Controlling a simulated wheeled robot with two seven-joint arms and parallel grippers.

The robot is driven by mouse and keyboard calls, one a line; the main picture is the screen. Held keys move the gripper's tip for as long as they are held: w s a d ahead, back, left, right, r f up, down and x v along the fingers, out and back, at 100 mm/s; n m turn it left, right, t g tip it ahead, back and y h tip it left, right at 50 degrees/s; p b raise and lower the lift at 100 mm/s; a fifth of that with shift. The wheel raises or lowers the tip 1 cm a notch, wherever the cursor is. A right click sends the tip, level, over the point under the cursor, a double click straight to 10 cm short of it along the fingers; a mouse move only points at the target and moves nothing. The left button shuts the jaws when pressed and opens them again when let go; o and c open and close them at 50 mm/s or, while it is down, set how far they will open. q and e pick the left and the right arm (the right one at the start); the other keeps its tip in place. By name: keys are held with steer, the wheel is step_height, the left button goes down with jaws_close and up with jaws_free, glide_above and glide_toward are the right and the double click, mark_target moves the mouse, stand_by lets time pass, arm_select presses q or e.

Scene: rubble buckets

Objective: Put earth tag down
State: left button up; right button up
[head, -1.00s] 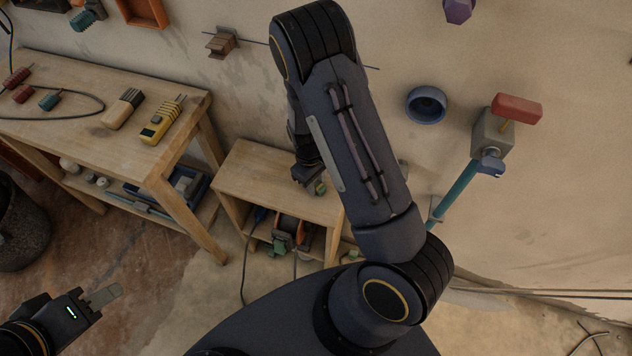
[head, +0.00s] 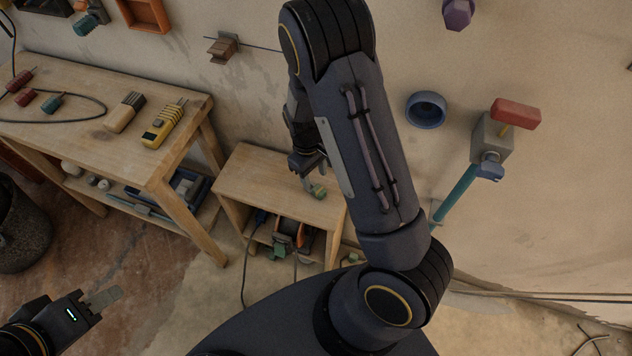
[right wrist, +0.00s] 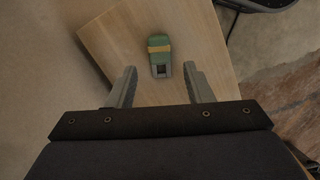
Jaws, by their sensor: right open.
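The earth tag, a small green piece with a yellow band (head: 317,191), lies on the top of the low wooden stand. In the right wrist view the earth tag (right wrist: 159,52) lies on the wood beyond my fingertips, roughly centred between them, with a dark slot at its near end. My right gripper (right wrist: 159,82) is open and empty, apart from the tag. In the head view my right gripper (head: 311,172) is just above and behind the tag, partly hidden by my arm. My left gripper (head: 104,297) is at the lower left, seen side-on, far from the tag.
The low wooden stand (head: 262,180) has reels and tools on its lower shelf. A taller workbench (head: 75,118) at left holds a yellow meter (head: 163,123) and cables. A dark bucket (head: 22,230) stands at the far left. The stand's top around the tag looks clear.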

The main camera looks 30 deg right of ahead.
steer(key=s+a+r+m+t+y, duration=0.15)
steer(key=s+r, duration=0.25)
steer(key=r, duration=0.6)
steer(key=s+a+r+m+t+y, duration=0.1)
steer(key=s+r+m+t+y, duration=0.2)
steer(key=r, duration=0.8)
steer(key=s+a+r+t, duration=0.1)
steer(key=s+r, duration=0.1)
steer(key=s, duration=0.3)
steer(key=s+r+t, duration=0.2)
steer(key=s, duration=0.3)
steer(key=shift+s+a+r+m, duration=0.25)
steer(key=shift+s+a+m, duration=0.05)
steer(key=shift+a+m, duration=0.15)
step_height(320, 180, up, 3)
steer(key=p, duration=0.3)
steer(key=shift+o, duration=0.3)
steer(key=shift+d, duration=0.1)
